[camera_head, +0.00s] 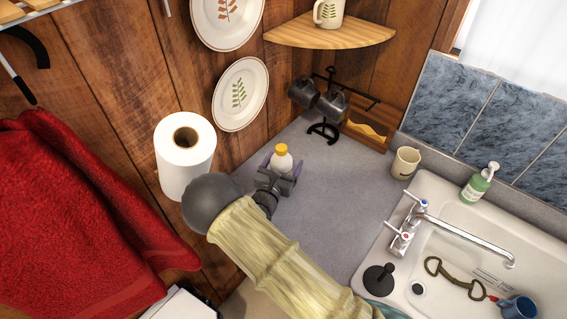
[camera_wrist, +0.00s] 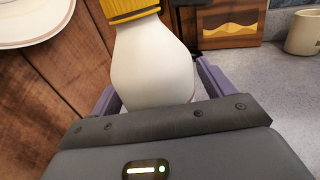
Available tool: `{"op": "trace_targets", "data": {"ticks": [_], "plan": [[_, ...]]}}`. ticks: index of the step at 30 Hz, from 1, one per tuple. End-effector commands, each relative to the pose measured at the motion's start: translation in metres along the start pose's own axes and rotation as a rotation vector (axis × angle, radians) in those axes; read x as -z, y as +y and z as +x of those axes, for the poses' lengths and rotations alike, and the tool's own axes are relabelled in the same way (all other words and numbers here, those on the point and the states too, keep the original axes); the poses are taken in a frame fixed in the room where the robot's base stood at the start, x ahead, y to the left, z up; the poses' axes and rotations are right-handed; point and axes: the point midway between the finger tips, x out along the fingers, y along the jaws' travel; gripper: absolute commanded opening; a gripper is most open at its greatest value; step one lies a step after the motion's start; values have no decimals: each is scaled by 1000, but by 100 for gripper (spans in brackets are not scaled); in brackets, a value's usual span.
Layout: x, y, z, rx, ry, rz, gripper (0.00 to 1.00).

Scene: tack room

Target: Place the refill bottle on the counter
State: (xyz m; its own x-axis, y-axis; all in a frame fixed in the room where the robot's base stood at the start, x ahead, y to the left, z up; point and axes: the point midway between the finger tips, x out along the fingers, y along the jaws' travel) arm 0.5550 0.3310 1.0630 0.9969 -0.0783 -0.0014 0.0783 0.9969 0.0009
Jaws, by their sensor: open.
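The refill bottle is white with a yellow cap. In the head view the bottle (camera_head: 282,162) appears upright at the counter, near the wall plates. In the wrist view the bottle (camera_wrist: 152,65) is close up and leans a little in the picture. My gripper (camera_head: 280,166) is open, with its purple fingers on either side of the bottle; the wrist view also shows the gripper (camera_wrist: 155,92). The bottle's base is hidden behind the gripper body, so I cannot tell whether it touches the counter. The grey counter (camera_head: 330,200) spreads around it.
A paper towel roll (camera_head: 184,165) stands left of my gripper. A mug rack with dark mugs (camera_head: 325,100) is behind, and a cream mug (camera_head: 405,163) is to the right. The sink (camera_head: 440,235) with faucet and green soap bottle (camera_head: 480,182) lies right. The counter's middle is clear.

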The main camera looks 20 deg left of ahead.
Motion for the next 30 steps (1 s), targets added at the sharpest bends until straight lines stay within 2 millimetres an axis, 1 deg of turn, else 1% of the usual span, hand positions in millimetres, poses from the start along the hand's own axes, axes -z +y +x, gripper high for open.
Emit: {"op": "trace_targets", "data": {"ticks": [3,4,8,18,22,25,30], "plan": [[-4,0,0,0,0,0,81],[-2,0,-2,-1,1,0,81],[0,1,-18,-1,1,0,81],[1,1,-84,-3,1,1,81],[0,1,-106,-2,1,1,81],[-1,0,-116,-1,0,0,81],[-3,0,-121,0,0,0,81]]}}
